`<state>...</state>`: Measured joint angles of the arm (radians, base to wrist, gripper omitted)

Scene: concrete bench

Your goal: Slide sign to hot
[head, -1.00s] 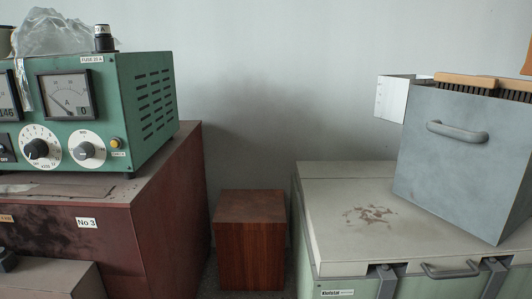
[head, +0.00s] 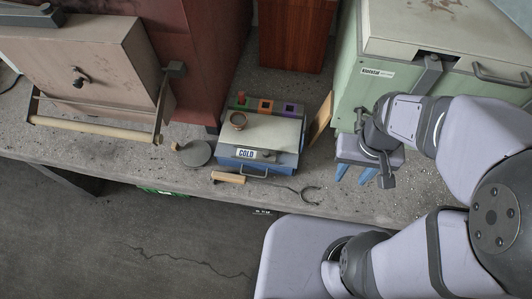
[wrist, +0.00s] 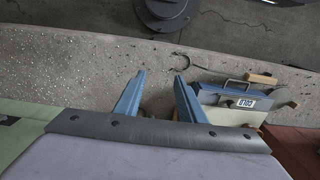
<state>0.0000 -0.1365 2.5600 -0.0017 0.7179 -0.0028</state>
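The sign (head: 246,153) is a small white plate reading COLD, on the front of a small blue box (head: 283,160) with a pale top. A dark spot sits just right of the lettering. The sign also shows upside down in the wrist view (wrist: 245,103). No word HOT is visible. My gripper (head: 354,179) is to the right of the box, above the bench, its two blue fingers spread apart. In the wrist view my gripper (wrist: 159,85) is open, with nothing between its fingers, and the box lies to the right of them.
A wire handle (head: 254,174) hangs on the box front. A wooden-handled tool (head: 229,178) with a wire hook lies before it. A small brown pot (head: 238,121) sits on the box top. A wooden board (head: 320,118) leans between box and green case (head: 347,90). The bench edge is close in front.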

